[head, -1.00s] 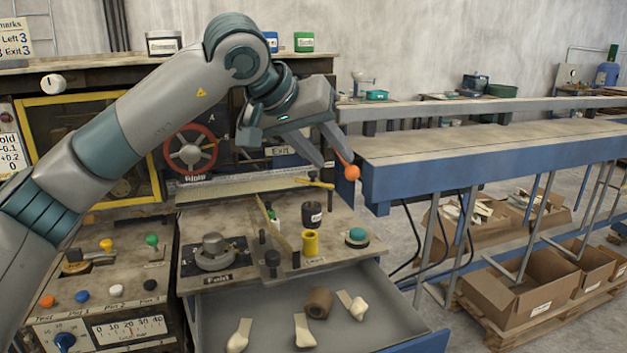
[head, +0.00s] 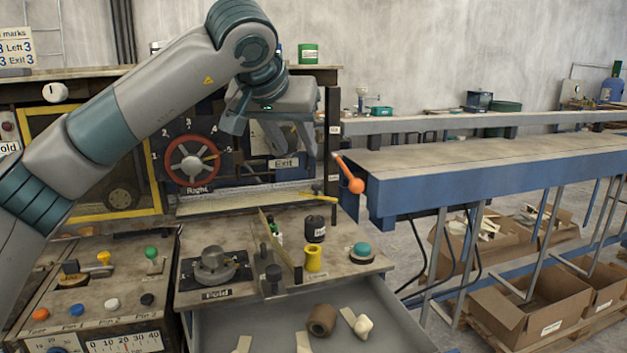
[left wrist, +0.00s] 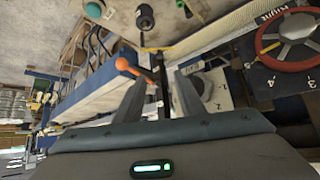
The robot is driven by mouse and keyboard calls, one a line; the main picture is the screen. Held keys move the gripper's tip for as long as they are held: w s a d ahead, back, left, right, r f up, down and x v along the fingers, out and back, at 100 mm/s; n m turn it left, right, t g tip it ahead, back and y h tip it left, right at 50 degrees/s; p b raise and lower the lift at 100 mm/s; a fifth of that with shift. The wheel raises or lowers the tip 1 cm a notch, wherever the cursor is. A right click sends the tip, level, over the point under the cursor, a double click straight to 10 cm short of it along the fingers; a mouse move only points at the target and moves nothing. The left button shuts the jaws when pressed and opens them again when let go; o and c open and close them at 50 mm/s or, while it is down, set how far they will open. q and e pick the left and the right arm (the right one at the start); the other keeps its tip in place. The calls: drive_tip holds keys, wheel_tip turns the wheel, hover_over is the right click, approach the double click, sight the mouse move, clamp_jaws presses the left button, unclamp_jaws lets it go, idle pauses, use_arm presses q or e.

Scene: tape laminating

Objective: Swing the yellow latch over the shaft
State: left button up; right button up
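The yellow latch (head: 318,196) is a thin yellow bar at the back right of the worktop, below the Exit dial. In the left wrist view a small yellow bar (left wrist: 155,49) shows beyond the fingertips. I cannot tell for sure which part is the shaft. My left gripper (head: 292,150) is above and behind the worktop, in front of the Exit dial, higher than the latch and apart from it. In the left wrist view the fingers of the left gripper (left wrist: 158,78) are spread, with nothing held between them. My right gripper is out of view.
An orange-ended lever (head: 355,184) sticks out just right of the latch, by the blue bench (head: 460,185). A red wheel (head: 193,160) is to the left. A black cylinder (head: 314,228) and yellow cup (head: 313,259) stand in front. An open drawer (head: 255,325) is below.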

sight(316, 185)
use_arm(q)
drive_tip(key=p+x, duration=0.4)
drive_tip(key=x, duration=1)
drive_tip(key=shift+w+d+f, duration=0.1)
drive_tip(key=shift+w+f, duration=0.15)
drive_tip(key=shift+f, duration=0.05)
drive_tip(key=shift+w+d+f, duration=0.1)
drive_tip(key=shift+w+f, duration=0.3)
drive_tip(key=shift+f, duration=0.05)
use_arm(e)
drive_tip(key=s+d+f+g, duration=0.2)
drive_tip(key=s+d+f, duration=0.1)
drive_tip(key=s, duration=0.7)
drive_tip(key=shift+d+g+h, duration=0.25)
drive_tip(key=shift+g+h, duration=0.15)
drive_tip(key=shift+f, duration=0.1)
use_arm(q)
clamp_jaws()
